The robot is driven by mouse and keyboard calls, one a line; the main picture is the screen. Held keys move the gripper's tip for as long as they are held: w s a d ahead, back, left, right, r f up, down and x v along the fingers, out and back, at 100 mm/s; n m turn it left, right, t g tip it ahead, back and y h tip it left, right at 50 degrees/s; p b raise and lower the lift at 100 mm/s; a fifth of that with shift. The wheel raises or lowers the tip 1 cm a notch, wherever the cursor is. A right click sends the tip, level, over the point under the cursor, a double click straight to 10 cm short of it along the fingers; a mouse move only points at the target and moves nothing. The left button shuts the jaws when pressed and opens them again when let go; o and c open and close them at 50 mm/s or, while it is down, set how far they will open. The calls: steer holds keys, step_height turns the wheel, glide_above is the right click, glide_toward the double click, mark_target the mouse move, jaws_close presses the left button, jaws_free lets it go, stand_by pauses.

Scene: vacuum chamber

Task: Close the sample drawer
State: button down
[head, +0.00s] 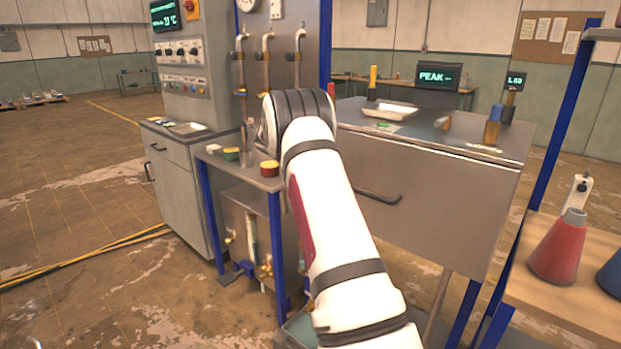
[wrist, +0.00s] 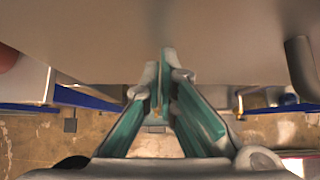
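A wide grey metal drawer front (head: 440,210) fills the right middle of the head view, below a worktop. A dark bar handle (head: 380,196) is on its left part. How far the drawer stands out is hard to tell. In the wrist view a smooth grey-brown panel (wrist: 215,35), likely the drawer front, spans the top, with a dark handle (wrist: 302,68) at right. My gripper (wrist: 163,80) has its teal fingers drawn together at the tips, with nothing visible between them. It is left of the handle and apart from it. In the head view my arm hides it.
A tray (head: 389,111) and bottles (head: 493,125) stand on the worktop. Left of my arm is a small blue-legged stand with a red-sided jar (head: 269,169). A wooden table with a red flask (head: 558,248) is at right. Hoses lie on the left floor.

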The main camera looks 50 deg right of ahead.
steer(key=a+f+v, duration=0.2)
steer(key=v, duration=1.1)
steer(key=shift+p, duration=0.45)
steer(key=s+a+r+m+t+y+p, duration=0.15)
steer(key=s+a+r+m, duration=0.35)
steer(key=s+a+r, duration=0.55)
steer(key=s+a+r+m+t+y+p, duration=0.1)
steer(key=s+a+r+m+y+p, duration=0.15)
steer(key=s+a+r+m, duration=0.75)
steer(key=s+a+f+m+y+p, duration=0.1)
steer(key=s+a+f, duration=0.3)
steer(key=s+a, duration=0.5)
steer(key=s+a+f+m+t+y+p, duration=0.1)
steer(key=s+a+f+y, duration=0.3)
steer(key=s+a, duration=0.5)
steer(key=s+m, duration=0.1)
steer(key=s, duration=0.2)
steer(key=shift+a, duration=0.3)
